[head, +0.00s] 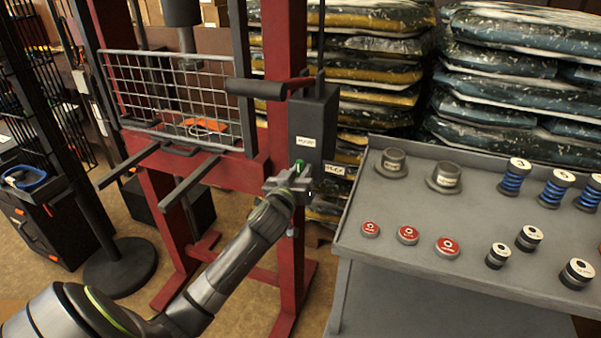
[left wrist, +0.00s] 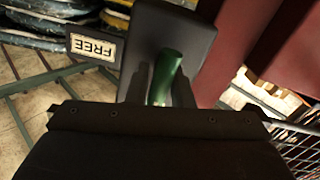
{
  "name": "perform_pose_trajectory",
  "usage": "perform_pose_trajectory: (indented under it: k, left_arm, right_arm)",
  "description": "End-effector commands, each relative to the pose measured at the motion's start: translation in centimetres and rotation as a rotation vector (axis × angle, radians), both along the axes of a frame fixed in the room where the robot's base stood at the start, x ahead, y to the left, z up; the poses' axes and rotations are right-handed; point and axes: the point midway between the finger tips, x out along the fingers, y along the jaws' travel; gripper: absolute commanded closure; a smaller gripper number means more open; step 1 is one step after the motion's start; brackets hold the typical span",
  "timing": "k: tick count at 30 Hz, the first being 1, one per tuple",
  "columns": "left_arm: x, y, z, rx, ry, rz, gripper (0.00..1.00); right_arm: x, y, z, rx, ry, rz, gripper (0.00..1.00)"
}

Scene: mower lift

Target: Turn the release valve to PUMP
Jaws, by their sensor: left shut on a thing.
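The release valve has a green handle (left wrist: 164,78), which stands out from the dark pump box (left wrist: 185,30) in the left wrist view. My left gripper (head: 290,183) is shut on this handle, with one finger on each side of it. The handle's green tip (head: 299,164) also shows in the head view. A FREE label (left wrist: 95,48) is on a plate beside the box, left of the handle in the wrist view. In the head view the pump box (head: 313,112) carries a pale label (head: 305,141), too small to read surely. My right gripper is out of view.
The red press frame (head: 285,50) has a wire guard (head: 170,95) and a black pump lever (head: 255,89). A grey cart (head: 400,215) with cups, springs and red-topped discs stands at the right. Stacked bags (head: 375,75) fill the back. A black case (head: 45,220) is at the left.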

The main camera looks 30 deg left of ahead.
Motion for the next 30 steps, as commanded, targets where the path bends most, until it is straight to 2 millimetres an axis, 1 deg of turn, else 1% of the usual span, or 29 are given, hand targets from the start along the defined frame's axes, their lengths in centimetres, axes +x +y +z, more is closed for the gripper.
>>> perform_pose_trajectory:
  k: [5,6,10,11,19,22,26,30]
  left_arm:
    - [0.0,0.0,0.1,-0.002,-0.003,-0.002,1.00]
    - [0.0,-0.1,0.2,-0.002,-0.003,-0.002,0.77]
    - [0.0,0.0,0.2,0.000,-0.003,-0.002,0.60]
    - [0.0,0.0,0.1,0.000,-0.003,-0.002,0.59]
    - [-0.1,0.0,0.1,0.001,-0.002,-0.001,0.59]
    - [-0.5,-0.1,0.0,0.001,-0.001,-0.001,0.59]
    - [-2.1,-0.5,0.0,0.002,0.000,-0.001,0.59]
    - [-4.6,-1.1,-0.1,0.001,0.000,-0.001,0.59]
  right_arm:
    - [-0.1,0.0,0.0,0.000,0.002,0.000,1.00]
    - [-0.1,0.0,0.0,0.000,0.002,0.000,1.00]
    - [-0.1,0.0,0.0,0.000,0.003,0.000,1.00]
    - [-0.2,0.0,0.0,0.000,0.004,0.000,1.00]
    - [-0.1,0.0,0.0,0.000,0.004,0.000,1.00]
    - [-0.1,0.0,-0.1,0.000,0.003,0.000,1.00]
    - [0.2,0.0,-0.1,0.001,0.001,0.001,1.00]
    - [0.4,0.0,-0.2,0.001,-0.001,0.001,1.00]
